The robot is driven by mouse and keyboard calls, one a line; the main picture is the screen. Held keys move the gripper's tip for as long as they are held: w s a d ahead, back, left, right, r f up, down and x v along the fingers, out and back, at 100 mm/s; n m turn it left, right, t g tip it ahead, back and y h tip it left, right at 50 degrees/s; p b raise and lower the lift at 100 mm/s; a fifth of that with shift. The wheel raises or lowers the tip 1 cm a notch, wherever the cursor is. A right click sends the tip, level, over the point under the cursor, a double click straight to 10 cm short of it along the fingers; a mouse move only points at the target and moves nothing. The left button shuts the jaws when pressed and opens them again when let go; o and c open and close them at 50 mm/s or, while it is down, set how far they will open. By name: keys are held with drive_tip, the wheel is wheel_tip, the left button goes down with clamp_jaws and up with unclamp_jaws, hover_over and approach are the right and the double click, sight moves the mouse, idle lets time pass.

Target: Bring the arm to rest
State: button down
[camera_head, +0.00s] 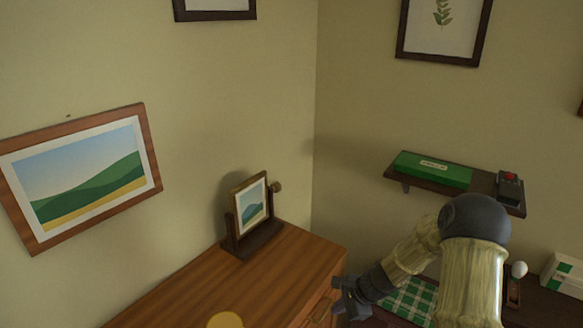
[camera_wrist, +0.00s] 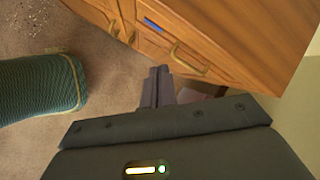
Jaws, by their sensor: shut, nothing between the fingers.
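My arm reaches in from the lower right of the head view, bent, with its forearm sloping down to the left. My gripper (camera_head: 347,297) is beside the front right side of the wooden dresser (camera_head: 270,270). In the wrist view my gripper (camera_wrist: 158,72) has its two fingers together, with nothing between them. The fingertips point toward the dresser's drawer fronts (camera_wrist: 190,50) and look close to them. I cannot tell whether they touch.
A small framed picture on a stand (camera_head: 250,215) stands on the dresser. A wall shelf (camera_head: 482,184) holds a green box (camera_head: 433,170) and a dark device with a red top (camera_head: 509,187). A green checked cloth (camera_head: 411,298) lies beyond my gripper. Open floor (camera_wrist: 110,95) shows below.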

drive_tip(key=s+d+r+n+h+p, duration=0.1)
drive_tip(key=s+r+n+h, duration=0.4)
drive_tip(key=s+r+n, duration=1.1)
drive_tip(key=s+r, duration=0.2)
drive_tip(key=s, duration=0.1)
drive_tip(key=shift+s+d, duration=0.35)
idle(1.2)
